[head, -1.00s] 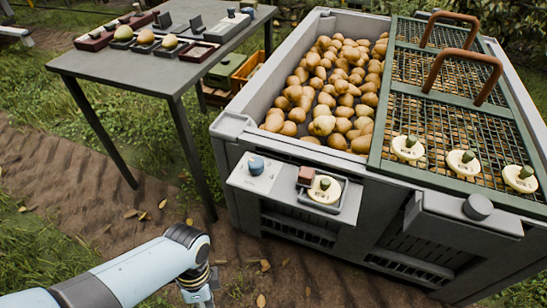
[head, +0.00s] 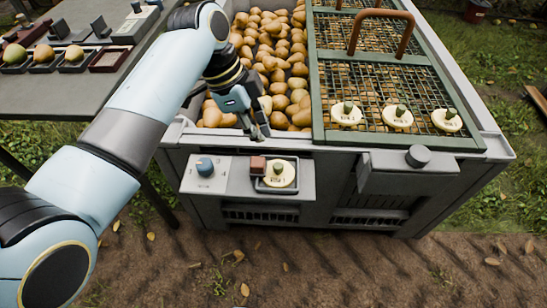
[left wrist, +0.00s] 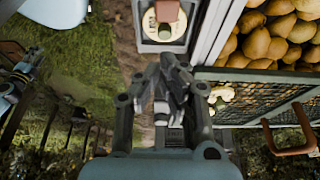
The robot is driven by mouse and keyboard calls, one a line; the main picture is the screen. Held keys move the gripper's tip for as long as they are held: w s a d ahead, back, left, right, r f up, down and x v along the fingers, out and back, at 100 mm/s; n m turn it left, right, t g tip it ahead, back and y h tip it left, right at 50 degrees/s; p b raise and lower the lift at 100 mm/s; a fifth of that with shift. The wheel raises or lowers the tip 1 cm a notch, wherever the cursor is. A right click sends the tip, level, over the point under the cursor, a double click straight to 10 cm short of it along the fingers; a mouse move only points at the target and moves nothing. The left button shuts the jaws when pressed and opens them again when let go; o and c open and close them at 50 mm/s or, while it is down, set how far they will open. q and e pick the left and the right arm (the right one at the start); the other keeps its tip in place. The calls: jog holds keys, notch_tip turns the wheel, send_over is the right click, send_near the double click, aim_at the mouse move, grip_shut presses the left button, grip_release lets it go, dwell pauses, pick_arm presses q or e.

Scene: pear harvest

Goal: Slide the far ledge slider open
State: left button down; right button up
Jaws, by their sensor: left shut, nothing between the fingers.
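My left gripper (head: 257,128) is shut and empty over the near rim of the pear crate, just above the front ledge (head: 234,184). The shut fingers also show in the left wrist view (left wrist: 170,78). The ledge carries a blue knob (head: 205,167), a small reddish-brown block (head: 257,166) and a pale disc (head: 280,174) in a dark tray. The gripper appears apart from these. To the right, a grey ledge box (head: 385,181) has a dark round knob (head: 418,156). I cannot tell which part is the far slider.
The crate (head: 495,147) holds many pears (head: 287,85) and has a green mesh lid (head: 395,62) with brown handles (head: 378,15) and several pale discs (head: 397,117). A grey table (head: 60,98) with trays stands at the left. Bare soil lies in front.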

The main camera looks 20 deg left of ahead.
aim_at(263, 165)
pick_arm(q)
jog(key=shift+f, duration=0.1)
jog(key=b+x, duration=0.3)
jog(key=x, duration=0.6)
jog(key=shift+d+f, duration=0.2)
jog(key=shift+f, duration=0.2)
jog(key=a, duration=0.1)
jog(key=p, duration=0.1)
jog(key=a+p, duration=0.1)
jog(key=shift+s+a+r, duration=0.25)
jog(key=shift+s+a, duration=0.05)
jog(key=shift+s, duration=0.05)
jog(key=shift+a+f, duration=0.15)
jog(key=shift+a, duration=0.05)
jog(key=shift+s+f, duration=0.1)
